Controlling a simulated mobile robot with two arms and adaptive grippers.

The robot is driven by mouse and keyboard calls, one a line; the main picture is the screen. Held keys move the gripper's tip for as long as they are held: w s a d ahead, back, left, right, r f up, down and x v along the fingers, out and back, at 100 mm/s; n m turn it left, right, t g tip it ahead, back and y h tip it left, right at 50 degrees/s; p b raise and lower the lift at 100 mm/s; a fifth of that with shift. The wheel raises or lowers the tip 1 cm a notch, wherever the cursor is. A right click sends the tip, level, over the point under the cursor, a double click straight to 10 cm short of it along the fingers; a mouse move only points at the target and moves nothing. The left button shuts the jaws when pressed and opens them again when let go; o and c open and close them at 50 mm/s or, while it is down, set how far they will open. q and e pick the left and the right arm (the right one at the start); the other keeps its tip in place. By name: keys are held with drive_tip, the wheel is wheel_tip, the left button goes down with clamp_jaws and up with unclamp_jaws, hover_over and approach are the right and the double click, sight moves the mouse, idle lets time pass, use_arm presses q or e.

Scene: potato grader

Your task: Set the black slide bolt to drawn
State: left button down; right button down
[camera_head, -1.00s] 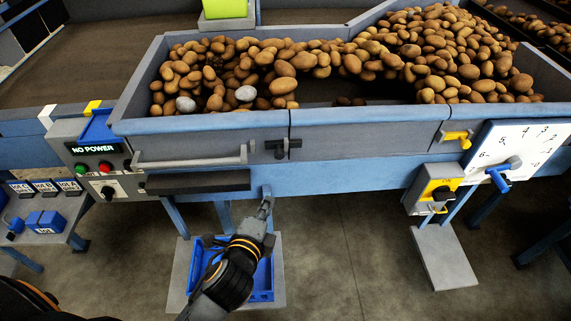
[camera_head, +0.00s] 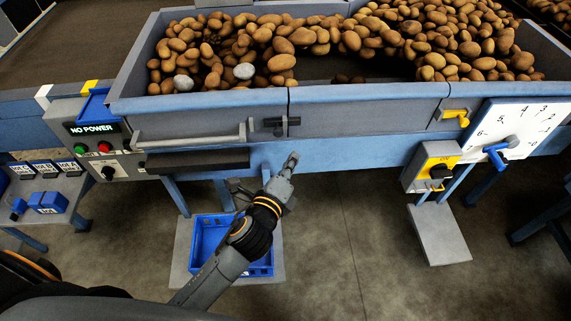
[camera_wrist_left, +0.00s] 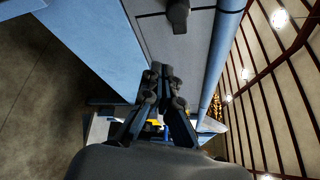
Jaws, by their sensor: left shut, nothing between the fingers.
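The black slide bolt (camera_head: 281,123) is on the grey front panel of the potato hopper, by the seam between two panels. A dark knob-like part, probably of this bolt, shows at the top of the left wrist view (camera_wrist_left: 178,14). My left gripper (camera_head: 291,158) is just below the bolt in the head view, in front of the blue beam, and apart from it. In the left wrist view its fingers (camera_wrist_left: 163,70) are together and empty, pointing toward the panel. My right gripper is not in view.
A grey handle bar (camera_head: 190,136) and a dark ledge (camera_head: 197,161) lie left of the bolt. A control box (camera_head: 97,142) reads NO POWER. A yellow latch (camera_head: 455,115) and a dial board (camera_head: 520,128) stand right. A blue crate (camera_head: 200,250) is below my arm.

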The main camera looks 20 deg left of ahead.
sight(283, 127)
use_arm(q)
drive_tip(key=w+a, duration=0.1)
drive_tip(key=w+a+p, duration=0.1)
drive_tip(key=w, duration=0.1)
drive_tip(key=w+a+r+p, duration=0.1)
drive_tip(key=shift+w, duration=0.35)
drive_tip(key=a, duration=0.1)
drive_tip(key=s+a+p, duration=0.1)
drive_tip(key=a, duration=0.2)
drive_tip(key=shift+s+a, duration=0.2)
drive_tip(key=shift+s, duration=0.05)
idle(0.3)
